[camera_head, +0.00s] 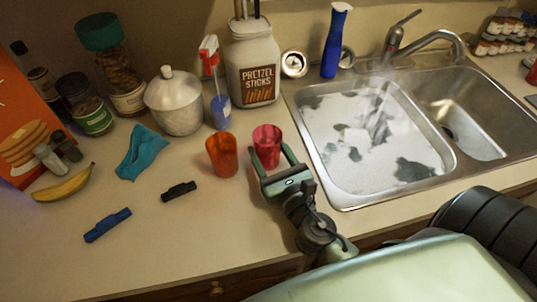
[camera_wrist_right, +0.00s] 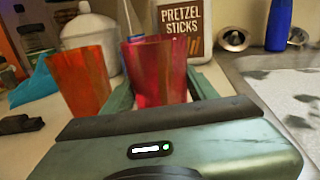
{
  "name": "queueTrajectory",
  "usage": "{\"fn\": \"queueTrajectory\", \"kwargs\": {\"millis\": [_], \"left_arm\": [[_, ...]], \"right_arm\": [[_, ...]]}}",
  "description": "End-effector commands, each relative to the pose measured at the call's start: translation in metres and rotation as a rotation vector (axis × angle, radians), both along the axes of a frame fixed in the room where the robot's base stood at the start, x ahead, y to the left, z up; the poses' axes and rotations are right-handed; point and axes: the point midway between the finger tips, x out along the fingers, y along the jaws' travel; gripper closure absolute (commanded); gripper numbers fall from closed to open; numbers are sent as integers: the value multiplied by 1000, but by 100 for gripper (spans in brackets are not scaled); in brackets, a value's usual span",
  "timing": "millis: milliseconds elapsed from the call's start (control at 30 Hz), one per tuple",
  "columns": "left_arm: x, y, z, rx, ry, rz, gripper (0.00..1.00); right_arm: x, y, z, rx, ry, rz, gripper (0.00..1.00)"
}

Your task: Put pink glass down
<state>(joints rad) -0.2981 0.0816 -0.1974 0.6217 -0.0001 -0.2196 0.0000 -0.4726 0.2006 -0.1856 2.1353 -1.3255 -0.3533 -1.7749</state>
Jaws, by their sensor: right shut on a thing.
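The pink glass (camera_head: 267,146) is upright between the fingers of my right gripper (camera_head: 271,160), close to the left edge of the sink. The right gripper is shut on it. In the right wrist view the pink glass (camera_wrist_right: 155,72) stands between the two green fingers; its base is hidden by the gripper body, so I cannot tell whether it touches the counter. An orange glass (camera_head: 221,155) stands upright just left of the pink one, with a small gap. It also shows in the right wrist view (camera_wrist_right: 80,80). My left gripper is not in view.
The sink (camera_head: 322,183) with foamy water lies to the right. Behind stand a spray bottle (camera_head: 220,105), a pretzel jar (camera_head: 254,60) and a white lidded jar (camera_head: 174,100). A teal cloth (camera_head: 141,153), black clip (camera_head: 179,191), blue clip (camera_head: 107,225) and banana (camera_head: 64,186) lie left. The front counter is clear.

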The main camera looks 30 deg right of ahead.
Motion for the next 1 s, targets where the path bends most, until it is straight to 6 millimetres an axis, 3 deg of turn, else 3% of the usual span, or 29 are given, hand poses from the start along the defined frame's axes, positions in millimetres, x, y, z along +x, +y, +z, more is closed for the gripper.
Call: {"fn": "queueTrajectory", "kwargs": {"millis": [367, 400, 467, 867, 1000], "left_arm": [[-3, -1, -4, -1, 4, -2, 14], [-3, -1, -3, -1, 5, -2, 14], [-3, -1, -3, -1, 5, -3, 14], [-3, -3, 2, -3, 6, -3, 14], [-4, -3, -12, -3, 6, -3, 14]], "right_arm": [[0, 0, -4, 0, -2, 0, 99], [0, 0, -4, 0, -1, 0, 37], [0, 0, -3, 0, -1, 0, 20], [0, 0, 3, 0, -1, 0, 20], [-22, 2, -5, 1, 2, 1, 20]]}}
